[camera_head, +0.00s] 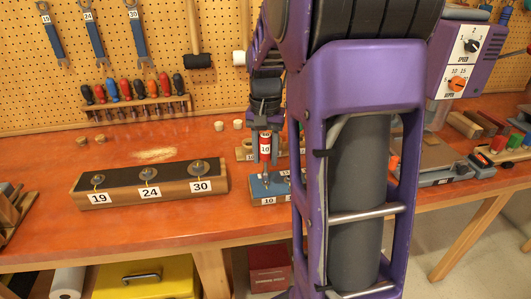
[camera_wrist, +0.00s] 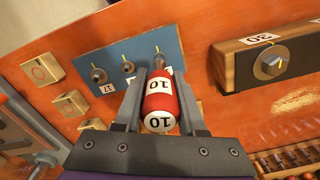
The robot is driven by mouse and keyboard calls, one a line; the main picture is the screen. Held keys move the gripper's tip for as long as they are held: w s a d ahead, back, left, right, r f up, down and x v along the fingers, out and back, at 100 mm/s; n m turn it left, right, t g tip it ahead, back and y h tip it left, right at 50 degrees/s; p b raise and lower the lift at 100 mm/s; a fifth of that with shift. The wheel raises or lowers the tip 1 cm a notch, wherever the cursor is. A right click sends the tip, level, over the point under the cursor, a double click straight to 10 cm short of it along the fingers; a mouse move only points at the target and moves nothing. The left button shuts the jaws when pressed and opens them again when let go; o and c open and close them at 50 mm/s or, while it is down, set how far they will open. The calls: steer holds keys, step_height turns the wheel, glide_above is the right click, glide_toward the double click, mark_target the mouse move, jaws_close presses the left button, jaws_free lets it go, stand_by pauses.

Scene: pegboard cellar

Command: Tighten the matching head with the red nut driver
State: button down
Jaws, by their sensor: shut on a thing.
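My gripper (camera_head: 265,150) is shut on the red nut driver (camera_head: 265,141), which carries a white label 10 and points shaft down. The driver also shows between the fingers in the wrist view (camera_wrist: 160,98). Below it is the blue block (camera_head: 257,187), whose nearest front label reads 10. In the wrist view the blue block (camera_wrist: 110,52) has a row of heads: one head (camera_wrist: 98,75) beside label 17, a middle head (camera_wrist: 128,67), and one at the driver's tip. I cannot tell whether the tip is seated on that head or just above it.
A wooden block (camera_head: 150,184) with larger heads marked 19, 24 and 30 stands to the left. A rack of coloured drivers (camera_head: 135,108) stands behind, under wrenches on the pegboard. Small wooden blocks (camera_wrist: 70,103) lie beside the blue block.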

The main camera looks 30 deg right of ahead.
steer(key=shift+f+b, duration=0.3)
steer(key=shift+f, duration=0.25)
stand_by(0.4)
steer(key=m+p, duration=0.2)
steer(key=m, duration=0.2)
steer(key=shift+r, duration=0.1)
steer(key=m+p, duration=0.2)
steer(key=m, duration=0.3)
steer(key=shift+m, duration=0.3)
steer(key=shift+f+m, duration=0.25)
steer(key=shift+m, duration=0.45)
steer(key=m, duration=0.5)
steer(key=shift+m, duration=0.3)
steer(key=shift+n, duration=0.4)
